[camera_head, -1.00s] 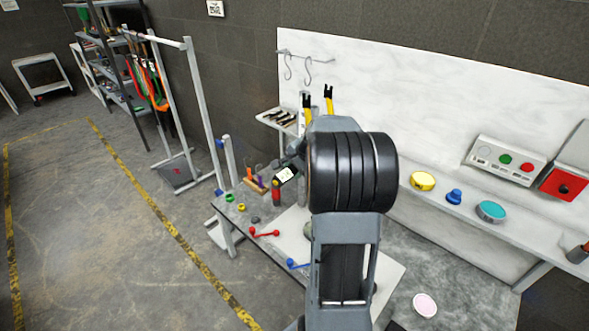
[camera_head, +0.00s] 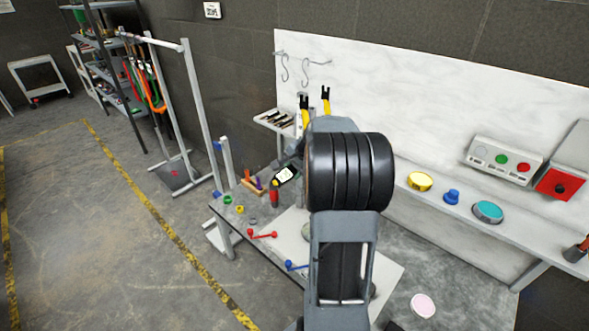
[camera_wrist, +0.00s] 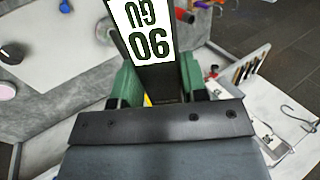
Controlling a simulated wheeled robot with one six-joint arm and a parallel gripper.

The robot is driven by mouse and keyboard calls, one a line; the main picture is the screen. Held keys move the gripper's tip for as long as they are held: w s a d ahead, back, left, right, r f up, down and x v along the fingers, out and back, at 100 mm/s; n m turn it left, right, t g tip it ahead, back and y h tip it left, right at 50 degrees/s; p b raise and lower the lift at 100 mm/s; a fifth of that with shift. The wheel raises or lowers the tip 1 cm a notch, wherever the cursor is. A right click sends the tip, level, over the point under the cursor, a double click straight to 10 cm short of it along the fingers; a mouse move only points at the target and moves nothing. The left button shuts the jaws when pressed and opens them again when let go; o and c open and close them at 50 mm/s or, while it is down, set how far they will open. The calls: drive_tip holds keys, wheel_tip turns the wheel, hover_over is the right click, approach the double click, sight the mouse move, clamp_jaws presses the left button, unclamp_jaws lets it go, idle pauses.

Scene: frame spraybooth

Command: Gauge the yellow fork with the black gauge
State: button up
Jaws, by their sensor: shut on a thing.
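The black gauge (camera_head: 285,175) with its white label shows just left of my arm's wrist in the head view. In the wrist view its label (camera_wrist: 143,30) carries large dark digits. My gripper (camera_wrist: 162,85) is shut on the gauge between its green fingers, and the gauge points away from the wrist. The yellow fork (camera_head: 326,106) shows as two upright yellow legs with black forked tips, behind my arm near the white back panel. Its lower part is hidden by my arm. The gauge is apart from the fork tips, lower and to their left in the head view.
Red (camera_head: 262,235) and blue (camera_head: 297,266) handled parts lie on the bench (camera_head: 232,212). A tray of dark tools (camera_head: 273,118) is beside the fork, with hooks (camera_head: 303,66) above. Yellow, blue and teal round items line the right ledge. Floor at left is open.

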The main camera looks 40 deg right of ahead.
sight(276, 182)
drive_tip(key=shift+a, duration=0.1)
idle(0.5)
drive_tip(key=shift+s+a+b, duration=0.1)
drive_tip(key=shift+s+a, duration=0.15)
drive_tip(key=shift+a, duration=1.05)
drive_tip(key=shift+s+a+b, duration=0.15)
drive_tip(key=shift+s+a, duration=0.05)
drive_tip(key=shift+a, duration=1.05)
drive_tip(key=shift+s+a+b, duration=0.1)
drive_tip(key=shift+s+a, duration=0.15)
drive_tip(key=shift+a, duration=1.05)
